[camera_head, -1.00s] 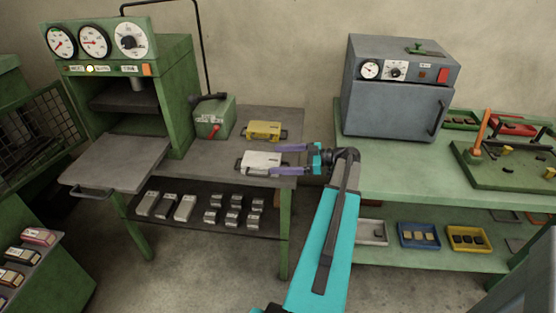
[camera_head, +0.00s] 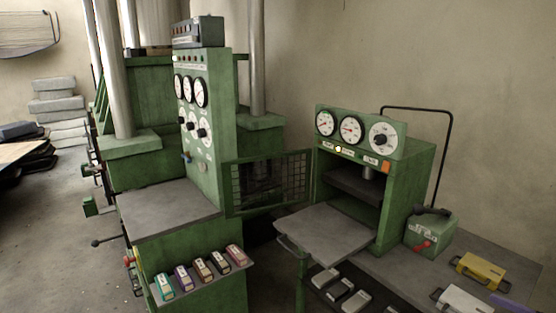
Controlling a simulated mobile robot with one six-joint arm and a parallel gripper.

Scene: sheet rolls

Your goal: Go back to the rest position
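The other finger and the rest of my arm are outside the picture. I cannot tell whether the gripper is open or shut, or whether it touches the white block.
A yellow block with handles (camera_head: 482,271) lies behind the white one. A green press with dials (camera_head: 362,132) stands left of them, its grey plate (camera_head: 330,234) sticking out forward. A larger green machine (camera_head: 205,130) and a shelf of coloured blocks (camera_head: 203,273) are further left.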

